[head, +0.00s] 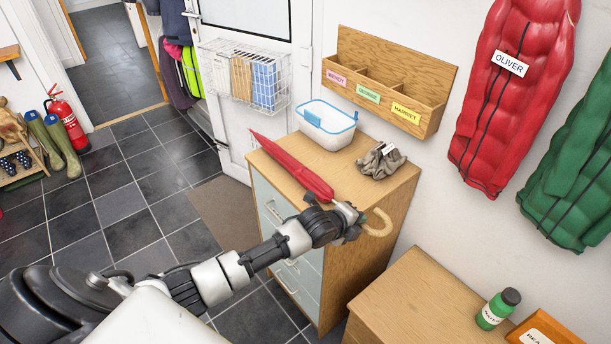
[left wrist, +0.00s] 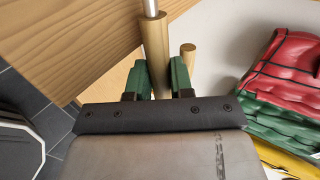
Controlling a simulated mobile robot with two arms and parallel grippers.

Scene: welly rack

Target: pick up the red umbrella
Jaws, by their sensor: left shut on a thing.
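The red umbrella (head: 290,163) is furled and stretches across the top of the chest of drawers (head: 335,176). Its tip points to the far left, and its pale curved wooden handle (head: 377,223) sticks out past the near edge. I cannot tell whether it rests on the top or hangs just above it. My left gripper (head: 352,222) is shut on the umbrella at its handle end. In the left wrist view the green fingers (left wrist: 164,76) sit on both sides of the wooden handle (left wrist: 154,45). My right gripper is not in view.
A white tub with a blue rim (head: 326,126) and grey gloves (head: 380,161) stand on the chest. A wooden wall rack (head: 390,88) hangs above. A lower cabinet (head: 425,300) with a green bottle (head: 497,309) is at the near right. Open tiled floor lies left.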

